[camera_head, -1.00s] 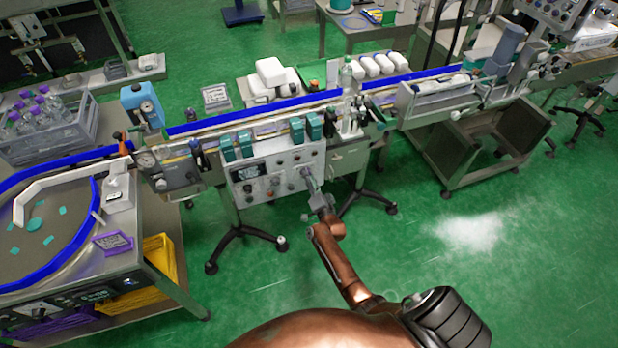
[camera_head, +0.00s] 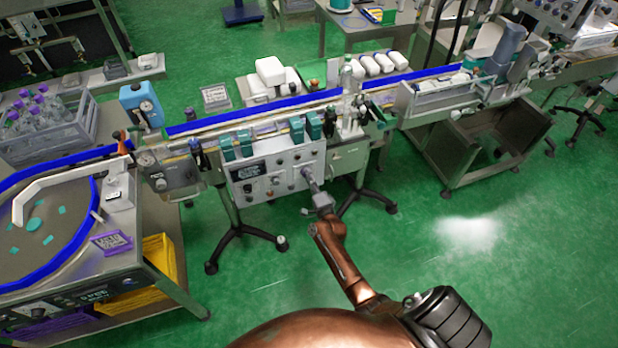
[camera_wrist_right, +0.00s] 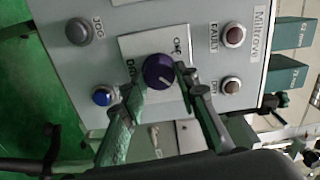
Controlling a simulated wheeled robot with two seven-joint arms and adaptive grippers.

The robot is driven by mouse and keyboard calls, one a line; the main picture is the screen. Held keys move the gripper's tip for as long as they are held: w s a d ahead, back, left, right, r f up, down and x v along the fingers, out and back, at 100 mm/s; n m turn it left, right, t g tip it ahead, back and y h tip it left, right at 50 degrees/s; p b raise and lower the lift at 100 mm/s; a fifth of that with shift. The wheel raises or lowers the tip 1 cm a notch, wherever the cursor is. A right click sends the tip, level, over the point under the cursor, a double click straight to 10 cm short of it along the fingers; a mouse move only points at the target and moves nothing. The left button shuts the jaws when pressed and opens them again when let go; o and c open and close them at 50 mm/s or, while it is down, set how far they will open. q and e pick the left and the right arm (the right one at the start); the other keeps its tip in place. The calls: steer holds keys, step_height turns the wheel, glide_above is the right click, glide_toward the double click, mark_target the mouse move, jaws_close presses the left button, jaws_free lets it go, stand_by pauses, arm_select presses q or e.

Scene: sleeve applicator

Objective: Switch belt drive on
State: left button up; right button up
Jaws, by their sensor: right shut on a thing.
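The control panel (camera_head: 277,176) hangs on the front of the belt line, and its grey face fills much of the right wrist view (camera_wrist_right: 205,15). A dark purple-blue rotary knob (camera_wrist_right: 158,70) sits on a pale plate (camera_wrist_right: 128,45) lettered "DRIVE". The knob carries a light pointer mark. My right gripper (camera_wrist_right: 157,79) is shut on this knob, one finger on each side. In the head view my right gripper (camera_head: 308,178) reaches the panel's lower right part, where it hides the knob. My left gripper is out of view.
The conveyor (camera_head: 250,112) with blue rails runs above the panel. Green floor (camera_head: 420,265) is clear at the right.

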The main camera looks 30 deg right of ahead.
steer(key=shift+a, duration=0.1)
steer(key=o, duration=1.1)
steer(key=shift+o, duration=0.2)
steer(key=v, duration=1.2)
steer(key=shift+f, duration=0.1)
